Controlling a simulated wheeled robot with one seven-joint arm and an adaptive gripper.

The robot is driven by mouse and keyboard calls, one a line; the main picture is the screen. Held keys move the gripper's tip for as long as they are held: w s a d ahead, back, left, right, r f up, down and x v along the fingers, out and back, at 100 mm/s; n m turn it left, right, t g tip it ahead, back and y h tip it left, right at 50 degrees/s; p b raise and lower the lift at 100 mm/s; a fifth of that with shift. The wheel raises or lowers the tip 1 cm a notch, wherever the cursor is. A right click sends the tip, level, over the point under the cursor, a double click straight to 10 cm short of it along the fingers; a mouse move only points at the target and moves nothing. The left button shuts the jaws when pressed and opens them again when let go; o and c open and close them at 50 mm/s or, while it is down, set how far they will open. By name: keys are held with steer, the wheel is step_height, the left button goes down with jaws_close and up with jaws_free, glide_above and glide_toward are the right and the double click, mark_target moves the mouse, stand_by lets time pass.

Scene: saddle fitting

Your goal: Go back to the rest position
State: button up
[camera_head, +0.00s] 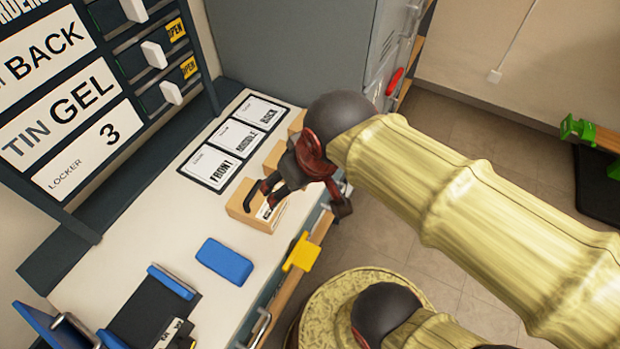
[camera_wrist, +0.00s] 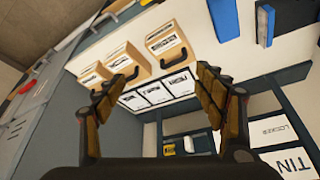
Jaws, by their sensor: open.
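My gripper (camera_head: 285,190) is over the counter edge in the head view, beside the nearest cardboard box (camera_head: 240,208) and partly covering it. In the wrist view my gripper (camera_wrist: 160,82) has its two fingers spread wide apart with nothing held between them. Beyond the fingers, the wrist view shows cardboard boxes with dark handles and white labels: a near one (camera_wrist: 165,38), a middle one (camera_wrist: 124,60) and a far one (camera_wrist: 95,76). They stand in a row along the counter. I cannot tell from these views whether a finger touches a box.
The white counter (camera_head: 180,235) holds cards marked FRONT, MIDDLE and BACK (camera_head: 235,140), a blue block (camera_head: 224,261) and a black holder with blue ends (camera_head: 148,308). A sign board (camera_head: 70,105) reads TIN GEL, LOCKER 3. Grey lockers (camera_head: 290,45) stand behind. Floor (camera_head: 400,240) shows at right.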

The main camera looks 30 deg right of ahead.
steer(key=shift+s+d+r+m+t, duration=0.2)
steer(key=shift+s+d+r, duration=0.1)
steer(key=shift+s+d, duration=0.3)
steer(key=shift+s+d+r+m+t, duration=0.2)
steer(key=shift+s+d+r, duration=0.1)
steer(key=shift+s+d, duration=0.2)
